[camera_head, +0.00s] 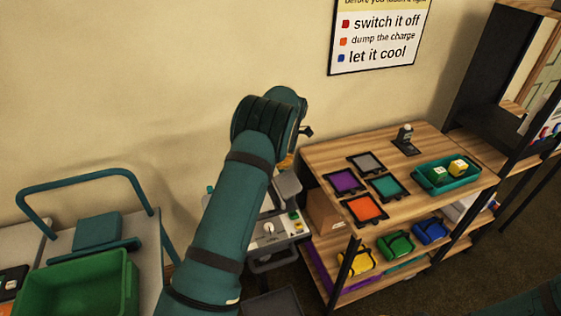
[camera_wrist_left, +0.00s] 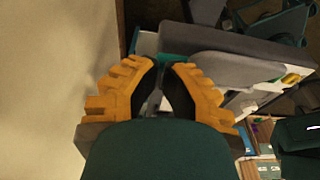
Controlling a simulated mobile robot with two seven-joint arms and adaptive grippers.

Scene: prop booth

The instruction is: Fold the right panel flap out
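A grey control panel (camera_head: 265,241) with a knob and small coloured buttons stands behind my left arm, partly hidden by it. A grey flap-like plate (camera_head: 287,186) rises at its back; I cannot tell for sure that it is the right flap. In the left wrist view a grey slab (camera_wrist_left: 222,66) with a teal edge lies just beyond the fingertips. My left gripper (camera_wrist_left: 164,68) has orange fingers with dark pads and its tips close together. A narrow gap shows between them; whether they touch or grip something is unclear. My right gripper is out of view.
A wooden shelf unit (camera_head: 328,159) stands right of the panel, with coloured framed tiles and a teal tray (camera_head: 428,186) on top. A green crate (camera_head: 75,290) on a cart is at left. The wall is close behind the panel.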

